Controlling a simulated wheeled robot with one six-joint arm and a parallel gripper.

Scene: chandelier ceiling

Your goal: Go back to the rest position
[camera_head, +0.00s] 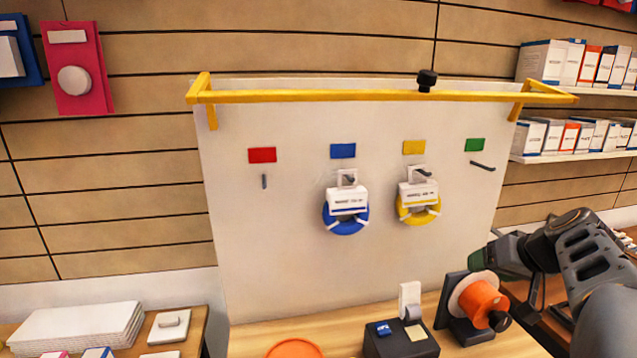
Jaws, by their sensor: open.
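My arm reaches in from the right edge, and my gripper (492,258) is at its left end, low and right of the white board. It is open; its fingers are small and partly hidden, with a dark green patch at the tip that I cannot identify. The gripper appears just above an orange spool (483,298) on a dark stand; I cannot tell the gap between them. No hanging item is at the gripper.
The white board (270,235) has red, blue, yellow and green labels above hooks. A blue ring (346,227) and a yellow ring (418,216) hang there; the red and green hooks are empty. A yellow rail (370,96) crosses its top. A black box (385,345) stands on the counter.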

